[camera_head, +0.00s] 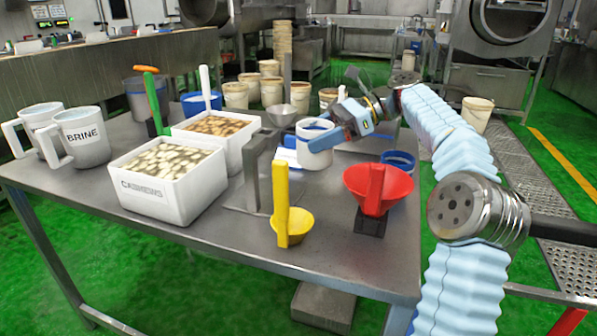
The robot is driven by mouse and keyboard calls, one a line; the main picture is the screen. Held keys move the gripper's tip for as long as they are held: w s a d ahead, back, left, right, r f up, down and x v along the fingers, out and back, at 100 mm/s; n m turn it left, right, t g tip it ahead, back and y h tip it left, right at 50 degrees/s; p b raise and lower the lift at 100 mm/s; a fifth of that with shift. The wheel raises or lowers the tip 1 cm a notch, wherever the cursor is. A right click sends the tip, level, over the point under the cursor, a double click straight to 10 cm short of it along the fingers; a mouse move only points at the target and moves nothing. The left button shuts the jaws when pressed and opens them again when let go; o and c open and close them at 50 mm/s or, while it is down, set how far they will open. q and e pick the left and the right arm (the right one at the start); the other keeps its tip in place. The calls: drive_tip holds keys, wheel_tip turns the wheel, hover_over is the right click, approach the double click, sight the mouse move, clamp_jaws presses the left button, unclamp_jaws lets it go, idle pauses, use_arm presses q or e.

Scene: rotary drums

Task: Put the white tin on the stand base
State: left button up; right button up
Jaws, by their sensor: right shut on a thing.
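The white tin (315,156), with a blue inside, is at the middle of the table, just right of a grey metal stand (254,160). My right gripper (327,133), with blue fingers, comes in from the right and is shut on the tin's upper side. The tin looks upright; whether its bottom touches anything is hard to tell. The stand base (236,203) is a flat grey plate on the table, partly hidden by the upright and the yellow scoop. My left gripper is not in view.
A yellow scoop (291,222) and a red scoop (379,188) stand near the front. White tubs, one marked CASHEWS (160,193), and a BRINE jug (84,142) are at the left. A blue-rimmed container (398,160) is at the right. The front left tabletop is clear.

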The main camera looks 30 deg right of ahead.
sight(330, 155)
wheel_tip(330, 155, down, 7)
drive_tip(key=shift+r, duration=0.2)
drive_tip(key=a, duration=0.2)
drive_tip(key=w+a, duration=0.1)
drive_tip(key=shift+w+a+f, duration=0.1)
drive_tip(key=shift+a, duration=0.25)
drive_tip(key=shift+a+f, duration=0.1)
drive_tip(key=shift+f, duration=0.45)
drive_tip(key=o, duration=1.2)
drive_tip(key=shift+f, duration=0.1)
drive_tip(key=shift+v, duration=3.8)
